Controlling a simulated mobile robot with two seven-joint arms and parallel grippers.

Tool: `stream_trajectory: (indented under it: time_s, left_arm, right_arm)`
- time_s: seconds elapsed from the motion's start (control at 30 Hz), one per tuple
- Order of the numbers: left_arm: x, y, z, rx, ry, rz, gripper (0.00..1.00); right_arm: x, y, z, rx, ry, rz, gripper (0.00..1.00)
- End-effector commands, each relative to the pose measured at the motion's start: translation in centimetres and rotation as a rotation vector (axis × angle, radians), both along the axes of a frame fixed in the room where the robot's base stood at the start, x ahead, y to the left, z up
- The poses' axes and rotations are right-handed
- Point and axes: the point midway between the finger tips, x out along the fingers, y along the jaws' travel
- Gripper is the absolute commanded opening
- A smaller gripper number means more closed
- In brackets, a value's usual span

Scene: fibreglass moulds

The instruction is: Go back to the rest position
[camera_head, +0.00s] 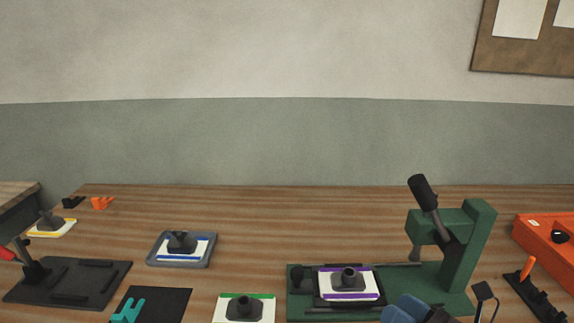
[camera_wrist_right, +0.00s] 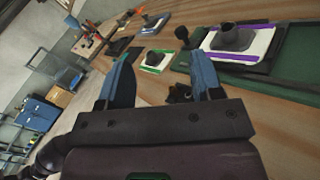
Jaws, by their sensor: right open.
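My right gripper (camera_head: 408,309) shows its blue fingers at the bottom edge of the head view, in front of the green press. A green lever press (camera_head: 462,250) with a black handle stands at the right of the bench. A white plate with purple edges (camera_head: 366,285) and a dark knob lies on its base, apart from the fingers. My left gripper is not in view.
A green-edged plate (camera_head: 225,309), a grey tray (camera_head: 152,253) holding a blue-edged plate, a black mat (camera_head: 172,302) with a teal piece, and a black clamp fixture (camera_head: 75,279) lie leftward. An orange-red bin (camera_head: 540,243) and a black rack (camera_head: 535,297) stand right. The back middle is clear.

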Motion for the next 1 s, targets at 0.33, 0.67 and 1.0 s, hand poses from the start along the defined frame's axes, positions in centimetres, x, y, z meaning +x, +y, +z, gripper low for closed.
stream_trajectory:
  time_s: [0.33, 0.67, 1.0]
  left_arm:
    - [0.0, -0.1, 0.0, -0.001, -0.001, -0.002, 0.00]
    - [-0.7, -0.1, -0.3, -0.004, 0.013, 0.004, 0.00]
    - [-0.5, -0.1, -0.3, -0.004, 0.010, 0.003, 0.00]
  right_arm:
    - [-1.0, -6.6, 3.8, 0.867, 0.110, -0.371, 0.60]
    - [-4.7, -14.0, -2.5, 1.602, 0.365, -0.887, 0.60]
    - [-12.7, -13.5, -11.8, 2.077, 0.756, -1.474, 0.60]
